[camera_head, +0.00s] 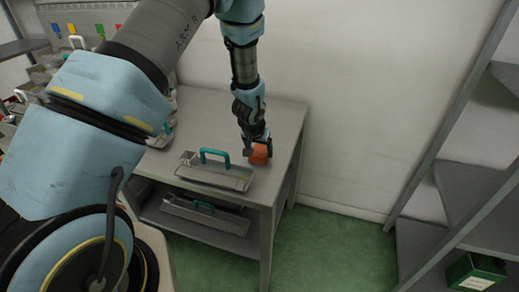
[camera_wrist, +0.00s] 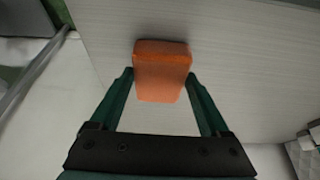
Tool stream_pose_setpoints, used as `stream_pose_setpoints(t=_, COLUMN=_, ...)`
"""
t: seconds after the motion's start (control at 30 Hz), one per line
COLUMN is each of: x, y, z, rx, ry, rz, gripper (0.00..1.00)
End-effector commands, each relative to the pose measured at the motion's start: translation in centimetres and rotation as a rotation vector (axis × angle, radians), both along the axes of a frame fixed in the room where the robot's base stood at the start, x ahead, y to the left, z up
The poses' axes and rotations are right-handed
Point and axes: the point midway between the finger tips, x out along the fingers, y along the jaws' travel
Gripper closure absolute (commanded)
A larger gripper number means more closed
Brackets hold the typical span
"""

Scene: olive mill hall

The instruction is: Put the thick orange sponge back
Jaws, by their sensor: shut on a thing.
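The thick orange sponge (camera_head: 259,154) is at the right part of the grey table top in the head view. My gripper (camera_head: 256,146) is over it, with the arm reaching down from above. In the wrist view the sponge (camera_wrist: 162,70) sits between the tips of my gripper's two green fingers (camera_wrist: 160,82), which are shut on it. Pale table surface shows behind the sponge. I cannot tell whether the sponge touches the table or is held just above it.
A grey tray (camera_head: 187,178) with a teal handle stands on the table, left of the sponge. A similar tray (camera_head: 180,208) is on the shelf below. Grey shelving (camera_head: 468,195) stands at the right, with a green box (camera_head: 476,271) low down. Green floor lies between.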

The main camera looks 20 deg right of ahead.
Motion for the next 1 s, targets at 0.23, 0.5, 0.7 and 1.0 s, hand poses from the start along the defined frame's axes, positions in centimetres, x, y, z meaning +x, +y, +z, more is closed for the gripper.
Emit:
stream_pose_setpoints(t=0.23, x=0.0, y=0.0, z=-0.4, rx=0.000, ry=0.000, rz=0.001, gripper=0.18)
stream_pose_setpoints(t=0.5, x=0.0, y=0.0, z=-0.3, rx=0.000, ry=0.000, rz=0.000, gripper=0.00)
stream_pose_setpoints(t=0.7, x=0.0, y=0.0, z=0.1, rx=0.000, ry=0.000, rz=0.000, gripper=0.00)
stream_pose_setpoints(t=1.0, x=-0.9, y=0.9, z=3.4, rx=-0.003, ry=-0.003, rz=0.001, gripper=0.00)
